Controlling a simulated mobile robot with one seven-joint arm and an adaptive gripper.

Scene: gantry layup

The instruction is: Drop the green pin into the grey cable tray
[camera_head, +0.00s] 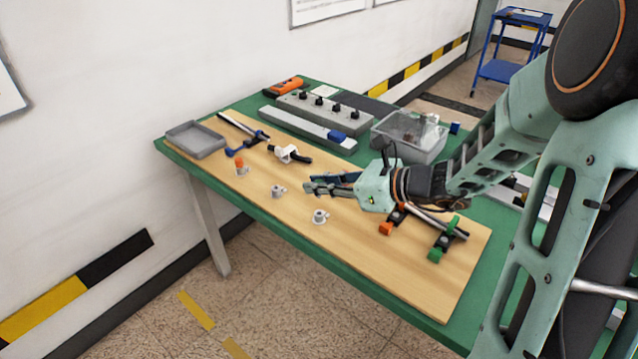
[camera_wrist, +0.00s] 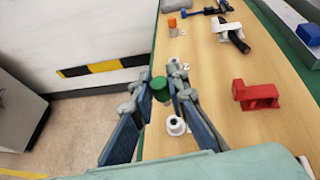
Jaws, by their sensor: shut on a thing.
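The green pin (camera_wrist: 160,88) is between the fingertips of my gripper (camera_wrist: 158,84) in the wrist view, and my gripper is shut on it. In the head view my gripper (camera_head: 308,187) is above the front part of the wooden board; I cannot make out the pin there. The grey cable tray (camera_head: 195,139) is a shallow open box at the far left end of the table, well to the left of my gripper. It appears empty. A small part of it shows at the top of the wrist view (camera_wrist: 180,8).
Small pale holders stand along the board's front: one with an orange pin (camera_head: 240,164), others apparently empty (camera_head: 278,191) (camera_head: 320,217). A blue clamp (camera_head: 240,149) and a white-and-black tool (camera_head: 288,153) lie near the tray. A red block-like piece (camera_wrist: 255,95) is right of my gripper.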

